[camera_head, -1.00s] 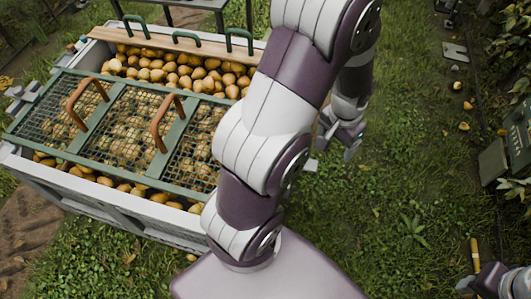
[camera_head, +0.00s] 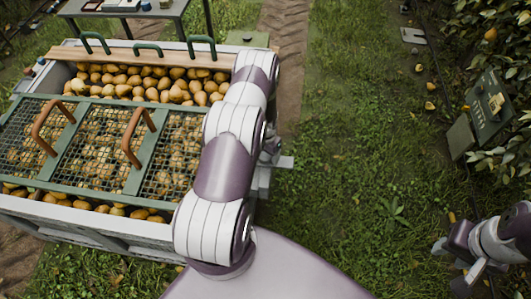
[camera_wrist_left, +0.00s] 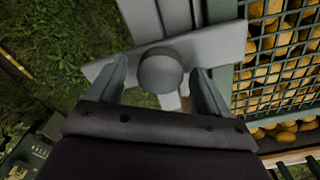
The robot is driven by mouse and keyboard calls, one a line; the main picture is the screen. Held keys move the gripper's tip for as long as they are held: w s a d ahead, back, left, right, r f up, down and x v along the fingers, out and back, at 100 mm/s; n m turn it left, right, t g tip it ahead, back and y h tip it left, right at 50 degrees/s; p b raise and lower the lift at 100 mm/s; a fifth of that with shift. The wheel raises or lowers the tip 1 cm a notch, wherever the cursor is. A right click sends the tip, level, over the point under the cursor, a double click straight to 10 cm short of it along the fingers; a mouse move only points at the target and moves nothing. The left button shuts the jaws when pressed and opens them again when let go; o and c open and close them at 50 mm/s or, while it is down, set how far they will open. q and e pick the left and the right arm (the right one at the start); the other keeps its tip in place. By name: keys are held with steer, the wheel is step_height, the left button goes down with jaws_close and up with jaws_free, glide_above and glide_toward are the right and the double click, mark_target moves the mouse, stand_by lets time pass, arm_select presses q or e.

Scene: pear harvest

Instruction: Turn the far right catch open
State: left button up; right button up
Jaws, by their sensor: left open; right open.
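The far right catch shows in the left wrist view as a pale grey bar (camera_wrist_left: 222,45) with a round grey knob (camera_wrist_left: 160,70), beside the green frame of the mesh lid. In the head view a grey tab (camera_head: 285,161) sticks out from the bin's right side. My left gripper (camera_wrist_left: 157,80) is open, one finger on either side of the knob; contact cannot be told. In the head view the left gripper (camera_head: 270,145) is mostly hidden behind its own arm. My right gripper (camera_head: 463,268) is open and empty over the grass at lower right.
The grey bin (camera_head: 110,228) is full of pears under the green mesh lid (camera_head: 138,178) with brown handles. A wooden board (camera_head: 130,58) with green handles lies across its back. A table (camera_head: 185,8) stands behind. Grass to the right is open, with leafy plants at the far right.

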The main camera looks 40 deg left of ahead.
arm_select(q)
steer(key=shift+f, duration=0.2)
jaws_close()
steer(key=m+b, duration=0.2)
steer(key=m, duration=0.1)
steer(key=shift+f+m, duration=0.1)
steer(key=shift+m, duration=0.3)
steer(key=m+b, duration=0.2)
steer(key=m, duration=0.2)
steer(key=m+b, duration=0.2)
steer(key=m, duration=0.3)
steer(key=shift+m, duration=0.4)
steer(key=m, duration=0.4)
steer(key=shift+b, duration=0.4)
steer(key=shift+m, duration=0.3)
